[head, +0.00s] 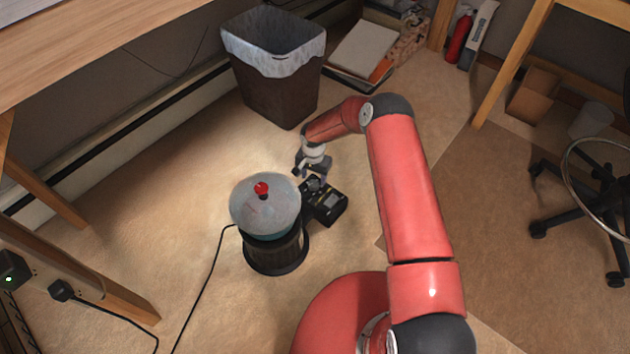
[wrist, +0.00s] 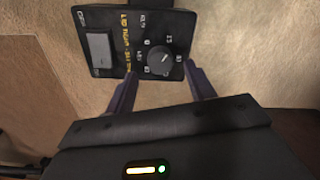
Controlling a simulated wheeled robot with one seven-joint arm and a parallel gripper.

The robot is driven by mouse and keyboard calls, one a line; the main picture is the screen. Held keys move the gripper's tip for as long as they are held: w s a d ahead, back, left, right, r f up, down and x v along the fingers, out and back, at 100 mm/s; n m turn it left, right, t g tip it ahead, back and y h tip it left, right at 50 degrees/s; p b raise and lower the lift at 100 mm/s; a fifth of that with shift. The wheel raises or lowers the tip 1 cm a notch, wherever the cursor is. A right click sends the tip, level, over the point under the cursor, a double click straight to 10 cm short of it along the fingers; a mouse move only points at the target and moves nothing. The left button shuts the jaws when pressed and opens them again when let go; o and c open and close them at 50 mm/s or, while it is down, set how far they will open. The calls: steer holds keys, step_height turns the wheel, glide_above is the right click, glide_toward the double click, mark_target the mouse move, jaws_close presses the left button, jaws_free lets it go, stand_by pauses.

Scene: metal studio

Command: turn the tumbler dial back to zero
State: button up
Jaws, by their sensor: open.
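The tumbler (head: 265,222) has a round grey lid with a red knob and a dark base, and stands upright on the floor. Its black control box (head: 330,208) lies beside it to the right. In the wrist view the box (wrist: 112,22) shows a round grey dial (wrist: 161,61) ringed by pale numbers, and a rectangular switch (wrist: 99,49). The dial's exact setting is too small to read. My gripper (wrist: 160,72) is open, with one finger on each side of the dial in the picture; I see no contact. In the head view my gripper (head: 312,172) is over the box's far end.
A dark waste bin (head: 275,85) with a white liner stands beyond my gripper. A black cable (head: 206,280) runs from the tumbler over the floor. A desk is at the left, a wheeled chair (head: 585,215) at the right.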

mark_target(314, 183)
steer(key=shift+f, duration=1.6)
steer(key=shift+c, duration=0.2)
steer(key=c, duration=0.9)
